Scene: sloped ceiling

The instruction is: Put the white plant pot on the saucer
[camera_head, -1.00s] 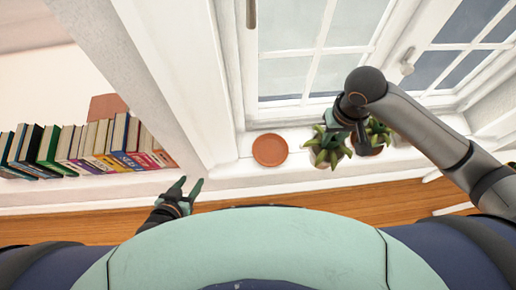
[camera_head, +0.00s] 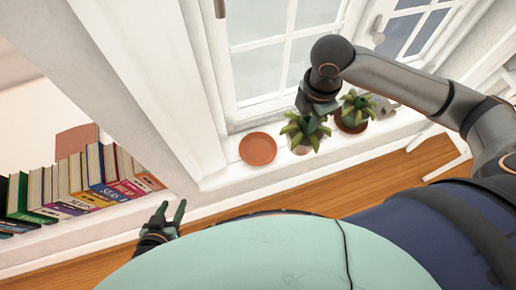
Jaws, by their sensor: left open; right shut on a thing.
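The saucer (camera_head: 258,149) is a round terracotta dish on the white window sill, and it looks empty. The white plant pot (camera_head: 301,149) holds a spiky green plant and is just right of the saucer, apart from it. Most of the pot is hidden under the leaves. My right gripper (camera_head: 318,112) reaches down from above and is shut on the pot at its far side; the fingertips are partly hidden by the plant. I cannot tell whether the pot is clear of the sill. My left gripper (camera_head: 171,212) is open and empty, low at the left, below the sill.
A second plant in a dark reddish pot (camera_head: 350,123) stands close on the right of the white pot. A pale object (camera_head: 383,106) is beyond it. A row of books (camera_head: 85,180) fills a shelf at left. The window (camera_head: 285,45) rises behind the sill.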

